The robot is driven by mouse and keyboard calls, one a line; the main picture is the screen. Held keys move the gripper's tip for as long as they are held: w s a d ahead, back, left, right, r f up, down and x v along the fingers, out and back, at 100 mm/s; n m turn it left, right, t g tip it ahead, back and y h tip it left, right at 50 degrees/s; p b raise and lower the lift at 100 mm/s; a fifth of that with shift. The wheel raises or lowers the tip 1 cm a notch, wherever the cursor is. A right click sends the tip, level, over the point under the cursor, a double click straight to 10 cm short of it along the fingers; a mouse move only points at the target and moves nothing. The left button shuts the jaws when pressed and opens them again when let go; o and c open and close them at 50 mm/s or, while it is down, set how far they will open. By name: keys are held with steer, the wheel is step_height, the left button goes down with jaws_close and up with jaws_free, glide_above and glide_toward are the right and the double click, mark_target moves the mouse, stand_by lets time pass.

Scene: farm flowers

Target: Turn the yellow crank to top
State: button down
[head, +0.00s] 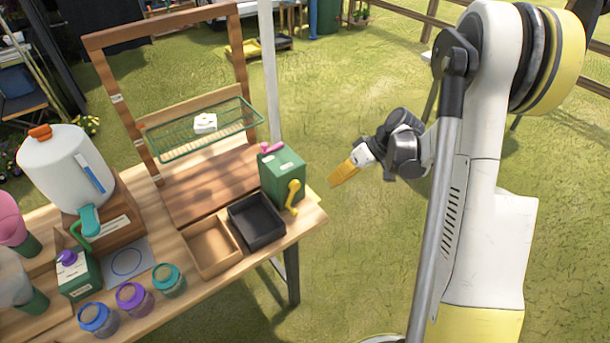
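A pink knob or lever (271,148) sits on top of the box. My gripper (341,176) is in the air to the right of the crank, past the table's end, apart from it. Its yellow-orange fingers point left and down and look close together; nothing is visible in them.
A black tray (283,231) and a wooden tray (191,238) lie left of the box. A green wire shelf (172,152) hangs on a wooden frame (90,45) behind. Jars, a white tank (62,165) and another green box (75,282) stand at left. Grass right of the table is clear.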

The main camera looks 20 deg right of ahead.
steer(key=b+x, duration=0.1)
steer(key=x, duration=0.2)
steer(key=b+x, duration=0.1)
steer(key=x, duration=0.2)
steer(key=b+x, duration=0.1)
steer(key=x, duration=0.2)
steer(key=shift+s+a+f, duration=0.2)
steer(key=shift+s+f, duration=0.1)
steer(key=a, duration=0.1)
steer(key=a+b, duration=0.1)
steer(key=a, duration=0.1)
steer(key=shift+s+a+f, duration=0.1)
steer(key=shift+s+a, duration=0.05)
steer(key=shift+s, duration=0.2)
steer(key=shift+a, duration=0.4)
